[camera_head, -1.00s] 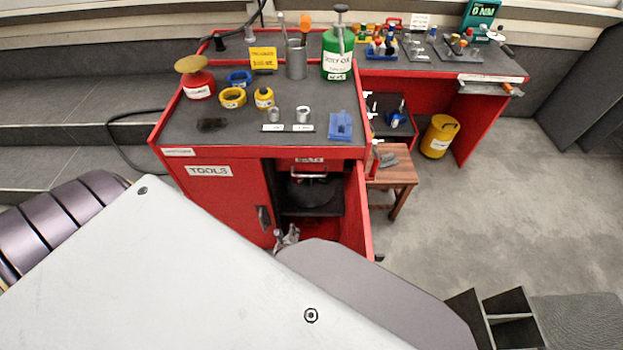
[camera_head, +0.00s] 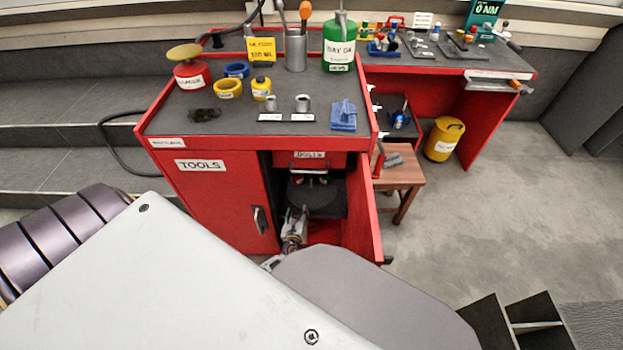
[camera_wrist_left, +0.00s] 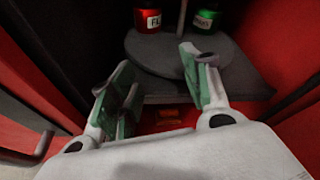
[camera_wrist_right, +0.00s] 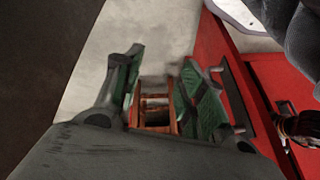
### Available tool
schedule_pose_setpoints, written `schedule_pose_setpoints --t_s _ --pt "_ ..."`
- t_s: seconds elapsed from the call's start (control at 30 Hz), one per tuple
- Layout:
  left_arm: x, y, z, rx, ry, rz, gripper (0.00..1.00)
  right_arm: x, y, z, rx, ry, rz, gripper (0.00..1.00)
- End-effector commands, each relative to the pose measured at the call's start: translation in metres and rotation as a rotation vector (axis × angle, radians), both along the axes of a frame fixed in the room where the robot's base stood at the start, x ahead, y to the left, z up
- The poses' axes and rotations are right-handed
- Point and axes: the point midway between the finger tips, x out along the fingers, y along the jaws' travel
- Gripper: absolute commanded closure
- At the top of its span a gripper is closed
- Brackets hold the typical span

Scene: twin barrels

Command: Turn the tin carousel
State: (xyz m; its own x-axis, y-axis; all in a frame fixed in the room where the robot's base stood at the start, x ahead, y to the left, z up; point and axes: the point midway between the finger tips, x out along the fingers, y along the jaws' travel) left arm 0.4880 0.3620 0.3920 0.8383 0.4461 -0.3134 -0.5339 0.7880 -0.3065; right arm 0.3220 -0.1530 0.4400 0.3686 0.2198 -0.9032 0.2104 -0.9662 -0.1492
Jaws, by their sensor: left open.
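The tin carousel (camera_head: 327,199) is a dark round turntable inside the open compartment of the red cabinet. In the left wrist view the carousel (camera_wrist_left: 155,60) carries a red tin (camera_wrist_left: 148,17) and a green tin (camera_wrist_left: 207,18) beside a central post. My left gripper (camera_head: 298,212) reaches into the compartment at the carousel's front left. Its fingers (camera_wrist_left: 155,62) are apart and empty, with the tips close to the near rim; contact cannot be told. My right gripper (camera_wrist_right: 160,75) is open and empty, seen only in its own wrist view, away from the carousel.
The cabinet's closed TOOLS door (camera_head: 220,203) is left of the compartment; a red panel (camera_head: 362,215) projects on its right. A wooden stool (camera_head: 402,180) stands to the right. The benchtop (camera_head: 215,125) holds tins, rings and a blue block (camera_head: 343,117).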

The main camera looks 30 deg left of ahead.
Motion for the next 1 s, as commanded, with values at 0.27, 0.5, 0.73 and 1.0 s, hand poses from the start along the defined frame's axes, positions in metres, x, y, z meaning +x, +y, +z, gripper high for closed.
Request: schedule_pose_setpoints --t_s 0.27,0.5,0.73,1.0 --pt "0.02 -0.001 0.011 0.149 -0.048 -0.052 0.52 0.003 0.004 0.007 0.018 -0.021 0.007 0.6" --pt "0.035 -0.004 0.026 0.279 -0.092 -0.089 0.52 0.005 0.007 0.018 0.032 -0.039 0.014 0.6" --pt "0.045 -0.007 0.039 0.389 -0.129 -0.114 0.52 0.004 0.01 0.027 0.043 -0.052 0.019 0.6" --pt "0.049 -0.009 0.046 0.433 -0.142 -0.123 0.52 0.004 0.01 0.033 0.047 -0.057 0.022 0.6"
